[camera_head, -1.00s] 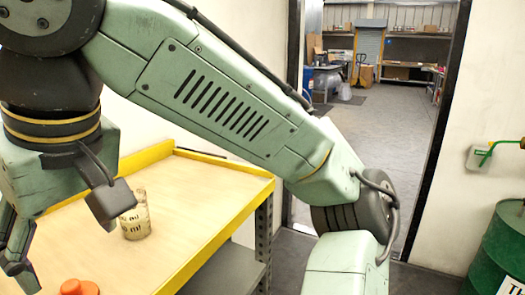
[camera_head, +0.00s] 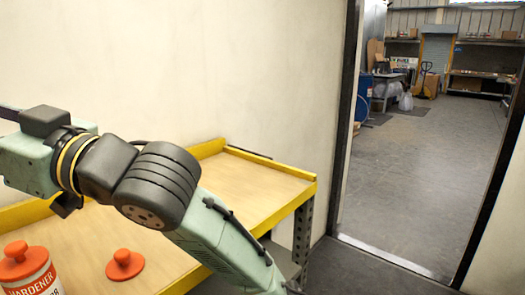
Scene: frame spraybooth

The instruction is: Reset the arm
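My arm reaches up from the lower middle of the view and bends left over the workbench (camera_head: 262,188). Its dark ribbed joint hangs over the bench's middle, and the pale green wrist points to the left edge. The fingers of my gripper are past the left edge, so I cannot see whether they are open or shut, or whether they hold anything.
A hardener can (camera_head: 27,278) with an orange cap stands at the bench's front left. A loose orange lid (camera_head: 125,267) lies beside it. The bench has a raised yellow edge. An open doorway stands right, with clear floor (camera_head: 425,190) beyond.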

